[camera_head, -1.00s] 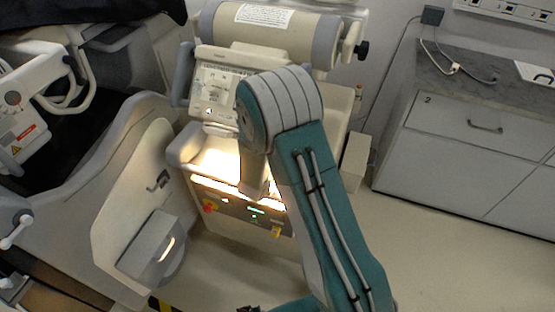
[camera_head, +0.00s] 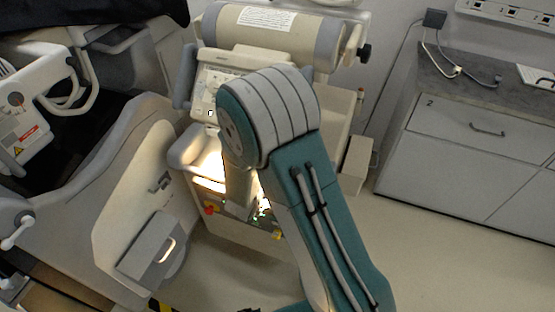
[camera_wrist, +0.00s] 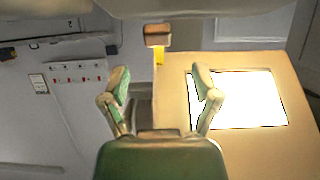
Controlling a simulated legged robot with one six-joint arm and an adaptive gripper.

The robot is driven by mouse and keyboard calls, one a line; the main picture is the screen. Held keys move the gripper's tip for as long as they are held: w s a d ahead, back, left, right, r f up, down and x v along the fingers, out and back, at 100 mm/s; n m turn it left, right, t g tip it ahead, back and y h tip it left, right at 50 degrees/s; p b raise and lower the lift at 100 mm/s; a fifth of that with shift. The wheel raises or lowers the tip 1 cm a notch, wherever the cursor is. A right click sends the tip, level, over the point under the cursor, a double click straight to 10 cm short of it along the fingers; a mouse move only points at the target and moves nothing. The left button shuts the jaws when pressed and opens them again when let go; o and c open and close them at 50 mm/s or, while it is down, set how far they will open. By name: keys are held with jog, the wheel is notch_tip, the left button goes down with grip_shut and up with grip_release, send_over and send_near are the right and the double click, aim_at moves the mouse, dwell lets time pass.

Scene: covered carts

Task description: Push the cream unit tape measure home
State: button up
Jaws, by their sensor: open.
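The cream unit (camera_head: 225,236) stands behind my arm in the head view, with a brightly lit ledge and a front strip of small controls. In the wrist view a small brown block (camera_wrist: 158,36) with a yellow strip (camera_wrist: 158,58) under it sits ahead, near the top middle. It may be the tape measure, but I cannot tell for sure. My gripper (camera_wrist: 161,82) is open and empty, its two fingers spread on either side below the block and apart from it. In the head view my forearm hides the fingertips.
A grey drawer cabinet (camera_head: 470,150) stands at the right. Open floor (camera_head: 430,250) lies before the cabinet.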

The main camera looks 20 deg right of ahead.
jog(key=v, duration=0.5)
